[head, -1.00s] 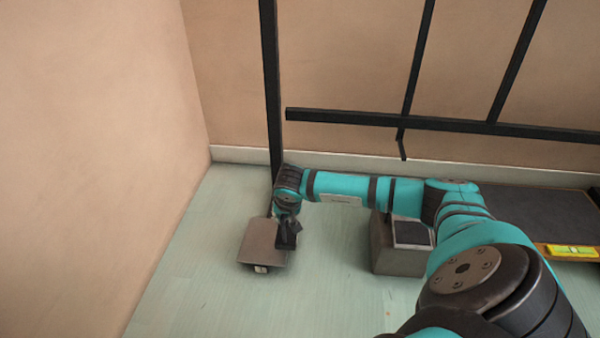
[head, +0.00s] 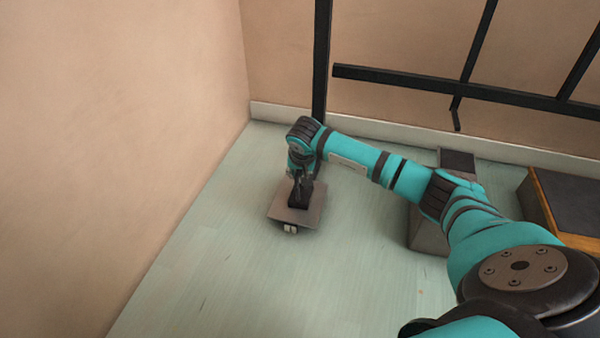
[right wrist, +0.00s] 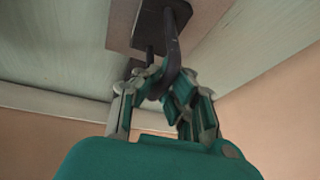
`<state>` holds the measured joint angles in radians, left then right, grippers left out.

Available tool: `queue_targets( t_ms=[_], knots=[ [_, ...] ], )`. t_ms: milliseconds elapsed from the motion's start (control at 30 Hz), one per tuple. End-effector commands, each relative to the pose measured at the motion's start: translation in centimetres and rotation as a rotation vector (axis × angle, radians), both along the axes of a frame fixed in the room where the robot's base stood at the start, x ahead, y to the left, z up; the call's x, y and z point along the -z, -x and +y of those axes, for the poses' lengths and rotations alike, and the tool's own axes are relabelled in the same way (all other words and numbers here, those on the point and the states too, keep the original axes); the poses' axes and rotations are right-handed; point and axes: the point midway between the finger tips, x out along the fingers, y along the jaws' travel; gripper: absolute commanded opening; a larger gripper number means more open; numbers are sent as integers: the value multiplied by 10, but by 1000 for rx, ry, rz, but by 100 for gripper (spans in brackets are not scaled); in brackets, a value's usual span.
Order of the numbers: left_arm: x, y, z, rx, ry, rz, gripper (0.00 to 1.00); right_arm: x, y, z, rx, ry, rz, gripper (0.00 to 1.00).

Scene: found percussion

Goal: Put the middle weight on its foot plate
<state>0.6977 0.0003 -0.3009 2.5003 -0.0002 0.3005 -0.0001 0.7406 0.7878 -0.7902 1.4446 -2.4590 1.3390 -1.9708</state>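My right gripper (head: 303,181) is above a flat grey-brown foot plate (head: 280,211) on the floor by the left wall. In the right wrist view its teal-padded fingers (right wrist: 163,86) close in on both sides of a dark bent handle. The handle rises from a dark block, the weight (right wrist: 149,12); the weight also shows in the head view (head: 299,199), over the middle of the plate. I cannot tell whether it rests on the plate or hangs just above it. My left gripper is out of view.
A black upright post (head: 321,60) stands behind the plate, with a black rail (head: 400,83) to its right. A grey block (head: 426,232) is partly hidden behind my right arm. A wood-edged dark box (head: 565,205) is at the right. Floor in front of the plate is clear.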

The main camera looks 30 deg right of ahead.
Motion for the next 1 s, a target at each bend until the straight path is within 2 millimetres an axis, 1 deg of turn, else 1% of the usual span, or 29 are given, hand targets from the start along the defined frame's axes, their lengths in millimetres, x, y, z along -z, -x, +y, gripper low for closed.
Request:
queue_targets(
  t_ms=[33, 233, 400, 467, 733, 867, 1000],
  knots=[
    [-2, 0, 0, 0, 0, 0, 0, -4, -2, 0, 0, -1, -6, 0],
    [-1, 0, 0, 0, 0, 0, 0, -2, -1, 0, -1, 1, -5, 0],
    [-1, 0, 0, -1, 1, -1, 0, 0, 0, 0, -1, 0, 1, 23],
    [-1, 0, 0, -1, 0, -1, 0, 0, 0, 0, -1, 0, 0, 29],
    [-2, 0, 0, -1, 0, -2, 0, -2, 0, 0, -1, 0, 0, 29],
    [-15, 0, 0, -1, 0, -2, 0, -17, 4, 2, -3, 1, -1, 29],
    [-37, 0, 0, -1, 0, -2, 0, -45, 14, 6, -4, 2, 0, 29]
  ],
)
